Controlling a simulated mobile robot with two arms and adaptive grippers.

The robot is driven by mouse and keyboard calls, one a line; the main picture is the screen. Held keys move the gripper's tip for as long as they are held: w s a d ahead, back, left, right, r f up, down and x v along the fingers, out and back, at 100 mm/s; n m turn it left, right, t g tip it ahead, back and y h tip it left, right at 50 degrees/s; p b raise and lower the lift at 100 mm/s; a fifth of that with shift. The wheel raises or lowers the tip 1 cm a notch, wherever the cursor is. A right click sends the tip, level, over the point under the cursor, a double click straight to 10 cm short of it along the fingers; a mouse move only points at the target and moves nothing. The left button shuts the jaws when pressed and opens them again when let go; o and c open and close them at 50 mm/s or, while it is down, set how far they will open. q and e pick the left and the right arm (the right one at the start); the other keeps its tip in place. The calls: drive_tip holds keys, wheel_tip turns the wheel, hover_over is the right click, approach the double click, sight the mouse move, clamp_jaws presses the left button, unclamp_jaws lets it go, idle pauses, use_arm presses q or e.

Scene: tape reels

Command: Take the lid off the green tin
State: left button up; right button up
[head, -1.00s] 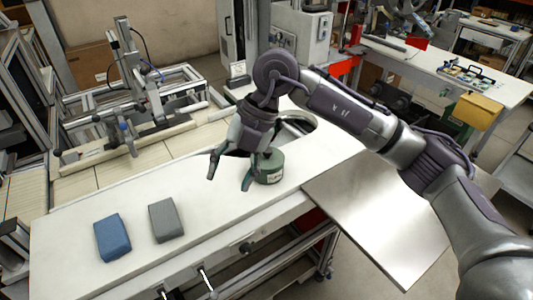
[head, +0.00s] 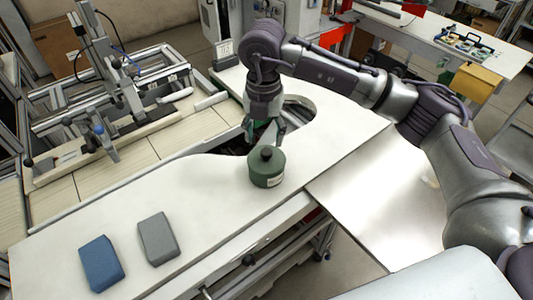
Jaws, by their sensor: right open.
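The green tin (head: 266,173) stands upright on the white table. Its lid (head: 266,155), with a dark round knob on top, sits on it. A pale label shows low on the tin's front. My right gripper (head: 264,138) is just behind and above the lid, pointing down, with its fingers open. It looks empty; whether a finger touches the lid I cannot tell. My left gripper is not in view.
A blue block (head: 102,264) and a grey block (head: 158,239) lie at the table's left. The white table (head: 210,215) is clear between them and the tin. A cut-out opens behind the tin, beside a metal frame (head: 110,105). A shiny metal plate (head: 375,195) lies to the right.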

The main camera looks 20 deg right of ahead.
sight(267, 151)
drive_tip(key=f, duration=0.1)
drive_tip(key=f+p, duration=0.2)
drive_tip(key=shift+w+d, duration=0.15)
drive_tip(key=shift+d, duration=0.1)
wheel_tip(267, 151, down, 3)
drive_tip(key=shift+d+r+p, duration=0.1)
drive_tip(key=shift+r+p, duration=0.05)
drive_tip(key=shift+p, duration=0.3)
drive_tip(key=shift+f, duration=0.5)
drive_tip(key=c, duration=1.1)
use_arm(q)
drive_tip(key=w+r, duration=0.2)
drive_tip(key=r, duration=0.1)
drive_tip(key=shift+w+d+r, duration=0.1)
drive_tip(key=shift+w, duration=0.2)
use_arm(e)
clamp_jaws()
drive_tip(key=shift+r, duration=0.1)
